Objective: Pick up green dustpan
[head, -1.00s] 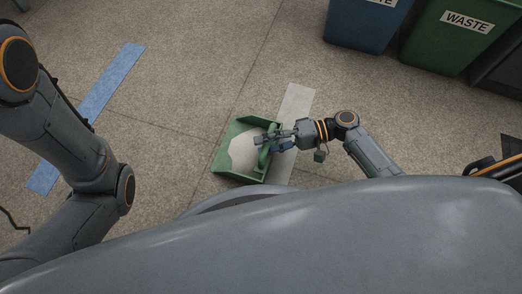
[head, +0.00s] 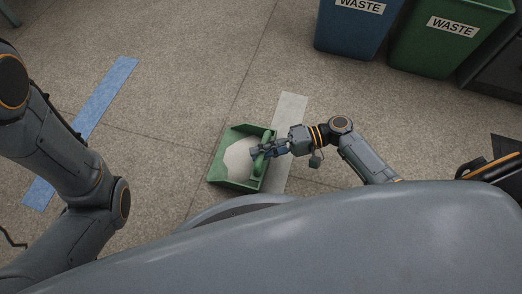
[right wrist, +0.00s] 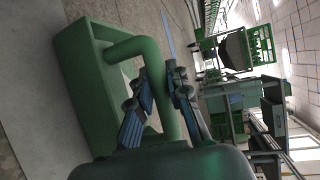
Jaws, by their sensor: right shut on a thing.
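The green dustpan (head: 232,178) is near the middle of the head view, with a pale heap (head: 240,158) in its pan. My right gripper (head: 262,152) is shut on the dustpan's handle at its right side. In the right wrist view the gripper's fingers (right wrist: 158,95) close around the green tube handle (right wrist: 135,47), with the dustpan's green wall (right wrist: 78,95) beside it. I cannot tell whether the dustpan touches the floor. My left arm comes in from the left, but its gripper is out of view.
A blue waste bin (head: 352,27) and a green waste bin (head: 436,42) stand at the upper right. A blue floor strip (head: 105,95) lies at left and a grey strip (head: 290,110) runs beside the dustpan. The floor between is clear.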

